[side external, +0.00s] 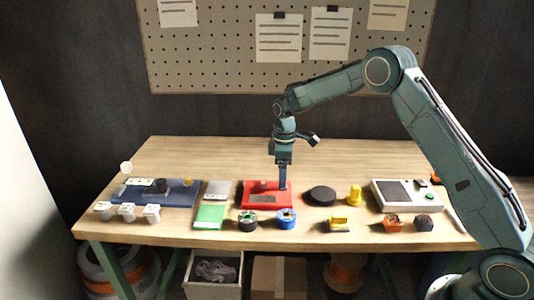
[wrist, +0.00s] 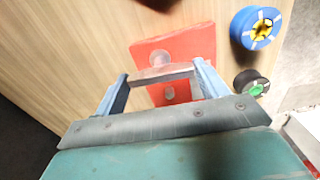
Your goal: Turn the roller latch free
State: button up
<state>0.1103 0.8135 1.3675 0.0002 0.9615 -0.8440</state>
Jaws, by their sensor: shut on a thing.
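A red plate (side external: 262,197) with grey metal parts on it lies on the table in the side view. The red plate (wrist: 195,42) is also below my gripper in the wrist view. My gripper (side external: 283,187) points down at the plate's right end, its tips low and close to it. In the wrist view my gripper (wrist: 162,77) has a blue finger at each end of a grey metal bar (wrist: 160,73) and is shut on it. The bar appears to be the roller latch. A rounded grey piece and a round stud show on the plate beside the bar.
A blue spool (side external: 286,218) and a dark spool with a green centre (side external: 247,220) stand in front of the plate. A black disc (side external: 320,196) and a yellow knob (side external: 355,195) lie to its right. A green-and-grey card (side external: 209,215) is at its left. The table behind is clear.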

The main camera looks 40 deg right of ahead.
jog(key=shift+w+r, duration=0.1)
jog(key=o, duration=1)
notch_tip(320, 180, up, 14)
jog(key=shift+f, duration=0.1)
dwell(0.5)
